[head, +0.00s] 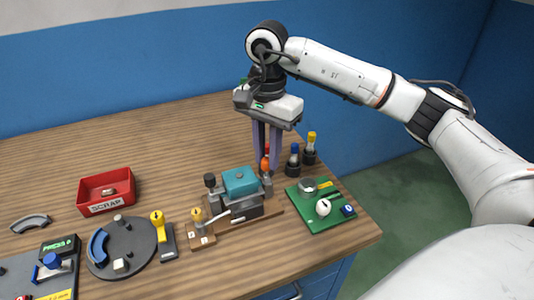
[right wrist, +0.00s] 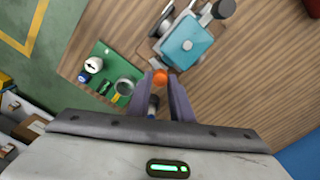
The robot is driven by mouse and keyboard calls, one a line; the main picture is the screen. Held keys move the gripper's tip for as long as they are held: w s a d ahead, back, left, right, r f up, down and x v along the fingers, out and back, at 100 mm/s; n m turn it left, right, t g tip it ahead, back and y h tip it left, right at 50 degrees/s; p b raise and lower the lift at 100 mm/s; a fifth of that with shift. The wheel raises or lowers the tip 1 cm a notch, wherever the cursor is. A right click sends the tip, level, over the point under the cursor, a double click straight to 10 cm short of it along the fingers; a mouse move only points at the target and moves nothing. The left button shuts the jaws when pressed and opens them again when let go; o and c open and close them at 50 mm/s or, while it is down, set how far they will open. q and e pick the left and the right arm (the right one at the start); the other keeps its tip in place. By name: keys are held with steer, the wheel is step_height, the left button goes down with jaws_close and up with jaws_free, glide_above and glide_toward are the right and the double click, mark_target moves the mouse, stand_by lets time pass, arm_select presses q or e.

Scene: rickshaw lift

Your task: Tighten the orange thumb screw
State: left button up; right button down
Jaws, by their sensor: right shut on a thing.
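The orange thumb screw (head: 265,164) stands upright at the right end of a small fixture with a teal block (head: 240,181) on the table. My right gripper (head: 266,166) points straight down over it, with its fingers around the screw and shut on it. In the right wrist view the orange screw (right wrist: 160,77) shows between the two fingertips (right wrist: 162,82), beside the teal block (right wrist: 187,41). The lower part of the screw is hidden by the fingers and the fixture. My left gripper is not in view.
Capped bottles in black holders (head: 309,150) stand close behind the gripper. A green board (head: 335,218) with small parts lies to the right. A red scrap bin (head: 105,191), a round grey plate (head: 122,247) and a yellow-topped lever (head: 158,222) are left. The back-left table is clear.

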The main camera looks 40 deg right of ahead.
steer(key=m, duration=0.4)
steer(key=shift+m, duration=0.3)
steer(key=m, duration=0.3)
steer(key=shift+s+m, duration=0.1)
steer(key=shift+m, duration=0.2)
steer(key=m, duration=0.3)
steer(key=shift+m, duration=0.3)
steer(key=shift+r+m, duration=0.1)
steer(key=shift+m, duration=1.6)
steer(key=c, duration=1.6)
jaws_free()
step_height(320, 180, up, 10)
steer(key=shift+r+p, duration=0.15)
steer(key=shift+p, duration=0.3)
